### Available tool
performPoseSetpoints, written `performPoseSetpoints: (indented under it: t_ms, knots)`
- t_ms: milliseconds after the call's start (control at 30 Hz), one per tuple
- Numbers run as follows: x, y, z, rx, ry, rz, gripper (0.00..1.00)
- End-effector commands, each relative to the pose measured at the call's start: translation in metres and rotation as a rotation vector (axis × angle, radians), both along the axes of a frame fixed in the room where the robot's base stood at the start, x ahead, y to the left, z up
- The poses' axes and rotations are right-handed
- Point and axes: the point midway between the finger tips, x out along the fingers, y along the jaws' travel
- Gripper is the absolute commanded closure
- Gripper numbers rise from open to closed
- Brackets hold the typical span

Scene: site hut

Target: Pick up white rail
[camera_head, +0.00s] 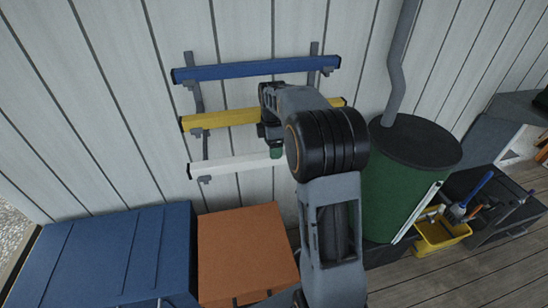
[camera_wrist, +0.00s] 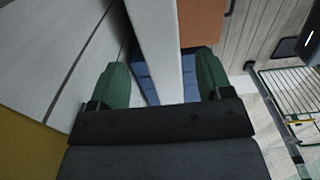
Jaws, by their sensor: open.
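The white rail (camera_head: 230,164) lies level on the lowest hooks of the wall rack, below a blue rail (camera_head: 255,69) and a yellow rail (camera_head: 222,118). Its right part is hidden behind my arm. My gripper (camera_head: 277,152) is at the visible right end of the white rail; one green finger shows there. In the wrist view, my gripper (camera_wrist: 162,72) is open with its two green fingers on either side of the white rail (camera_wrist: 154,35). A gap shows between the rail and the right finger.
A blue chest (camera_head: 110,250) and an orange box (camera_head: 245,255) stand below the rack. A green drum (camera_head: 400,185) with a dark lid and grey pipe stands right of my arm, with a white strip (camera_head: 418,212) beside it. A yellow bucket (camera_head: 440,235) sits farther right.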

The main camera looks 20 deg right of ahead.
Motion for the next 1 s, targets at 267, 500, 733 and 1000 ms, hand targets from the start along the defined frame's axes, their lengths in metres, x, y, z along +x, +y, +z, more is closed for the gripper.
performPoseSetpoints:
  t_ms: [267,500,733,1000]
  knots:
    - [-0.003,-0.001,-0.033,0.001,0.003,0.0,0.28]
    - [-0.002,-0.001,-0.039,0.0,0.0,0.0,0.28]
    - [-0.002,-0.001,-0.038,0.0,0.0,0.0,0.4]
    - [-0.002,-0.001,-0.038,0.0,0.0,0.0,0.66]
